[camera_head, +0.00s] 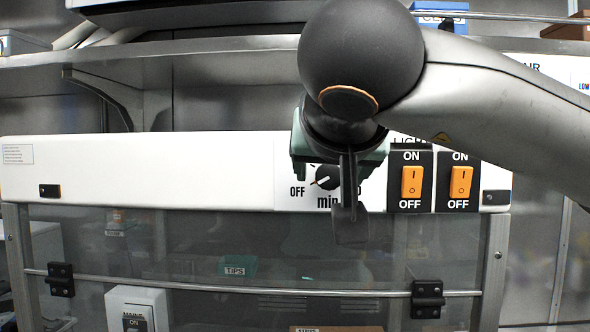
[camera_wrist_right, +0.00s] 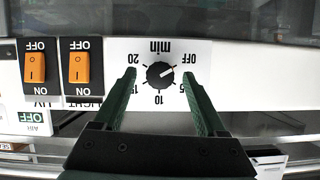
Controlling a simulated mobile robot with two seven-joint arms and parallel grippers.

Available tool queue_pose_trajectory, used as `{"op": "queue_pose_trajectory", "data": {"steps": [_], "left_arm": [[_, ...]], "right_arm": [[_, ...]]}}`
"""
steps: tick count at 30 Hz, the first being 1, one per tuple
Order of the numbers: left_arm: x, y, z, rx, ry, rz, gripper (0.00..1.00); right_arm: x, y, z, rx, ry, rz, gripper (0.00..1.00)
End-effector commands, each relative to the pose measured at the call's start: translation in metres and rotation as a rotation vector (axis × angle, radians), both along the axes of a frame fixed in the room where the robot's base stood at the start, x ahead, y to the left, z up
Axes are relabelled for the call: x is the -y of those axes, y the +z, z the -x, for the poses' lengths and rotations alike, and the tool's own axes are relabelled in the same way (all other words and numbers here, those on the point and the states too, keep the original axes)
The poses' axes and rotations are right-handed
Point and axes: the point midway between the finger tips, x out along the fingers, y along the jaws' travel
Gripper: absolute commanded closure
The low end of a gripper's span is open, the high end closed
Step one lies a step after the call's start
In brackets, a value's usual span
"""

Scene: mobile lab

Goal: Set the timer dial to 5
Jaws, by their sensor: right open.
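The timer dial (camera_head: 325,178) is a round black knob on the white front panel (camera_head: 140,170), partly hidden behind my right arm in the head view. It also shows whole in the right wrist view (camera_wrist_right: 160,75), which is upside down, with OFF, 5, 10, 15 and 20 printed around it. The dial's pointer mark is turned toward OFF. My right gripper (camera_wrist_right: 160,78) is open, its two green fingers on either side of the dial with a visible gap to it. It also shows in the head view (camera_head: 338,166), in front of the dial. My left gripper is not in view.
Two orange rocker switches, the light switch (camera_head: 411,182) and another switch (camera_head: 460,182), sit right of the dial. A glass front with a metal rail (camera_head: 220,284) lies below the panel. A shelf (camera_head: 200,62) runs above it.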

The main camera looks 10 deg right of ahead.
Motion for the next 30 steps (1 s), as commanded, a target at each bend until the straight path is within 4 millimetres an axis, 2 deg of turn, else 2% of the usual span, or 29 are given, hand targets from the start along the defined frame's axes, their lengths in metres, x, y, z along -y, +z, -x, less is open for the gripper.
{"op": "queue_pose_trajectory", "data": {"steps": [4, 12, 30], "left_arm": [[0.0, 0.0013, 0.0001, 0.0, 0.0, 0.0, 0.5], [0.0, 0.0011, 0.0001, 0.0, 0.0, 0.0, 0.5], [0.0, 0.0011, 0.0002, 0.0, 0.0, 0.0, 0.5]], "right_arm": [[0.0023, -0.0031, -0.0079, 0.0, 0.0, 0.0, 0.26], [0.0024, -0.0039, -0.0091, 0.0, 0.0, 0.0, 0.26], [0.0022, -0.0037, -0.0086, 0.0, 0.0, 0.0, 0.92]]}}
